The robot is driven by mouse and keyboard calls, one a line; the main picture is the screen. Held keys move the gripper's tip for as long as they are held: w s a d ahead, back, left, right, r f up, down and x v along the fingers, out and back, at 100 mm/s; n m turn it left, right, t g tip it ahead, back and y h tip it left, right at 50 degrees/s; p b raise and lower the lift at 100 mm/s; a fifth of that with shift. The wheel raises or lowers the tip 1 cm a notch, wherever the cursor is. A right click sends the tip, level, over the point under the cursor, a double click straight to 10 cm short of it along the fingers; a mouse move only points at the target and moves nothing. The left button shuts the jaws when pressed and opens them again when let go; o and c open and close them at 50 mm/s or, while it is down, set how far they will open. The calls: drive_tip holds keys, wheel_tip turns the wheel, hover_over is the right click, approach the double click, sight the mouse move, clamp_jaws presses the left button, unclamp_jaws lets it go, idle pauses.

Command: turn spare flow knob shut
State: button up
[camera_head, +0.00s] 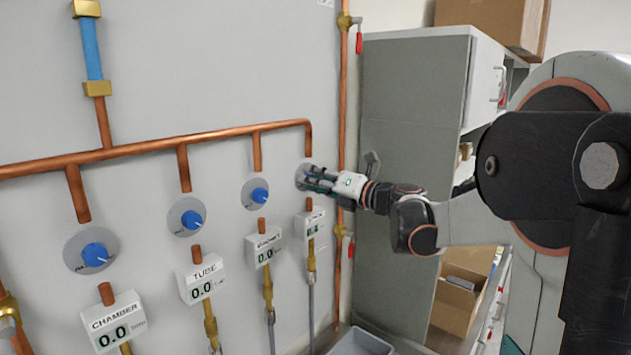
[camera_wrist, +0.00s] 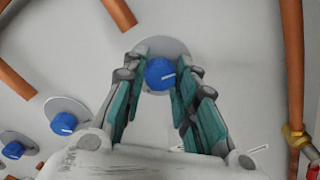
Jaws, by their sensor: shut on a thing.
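The rightmost blue knob, taken as the spare flow knob (camera_wrist: 160,73), sits on a round grey dial plate (camera_wrist: 178,48) on the wall panel. Its white pointer line points right and slightly up in the wrist view. My gripper (camera_wrist: 164,77) has its teal-padded fingers on either side of this knob, shut on it. In the head view my gripper (camera_head: 313,179) reaches in from the right and hides the knob; the edge of its dial plate (camera_head: 300,174) shows. The display below it (camera_head: 309,224) is partly hidden and its label is too small to read.
Three other blue knobs, by the chamber display (camera_head: 116,322), the tube display (camera_head: 201,279) and a third display (camera_head: 264,248), stand to the left. A copper manifold (camera_head: 140,148) runs above. A vertical copper pipe (camera_head: 343,110) and a grey cabinet (camera_head: 415,100) stand right.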

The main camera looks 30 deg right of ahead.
drive_tip(key=m, duration=0.7)
drive_tip(key=shift+f, duration=0.1)
idle(0.5)
drive_tip(key=o, duration=1.1)
drive_tip(key=v, duration=1.2)
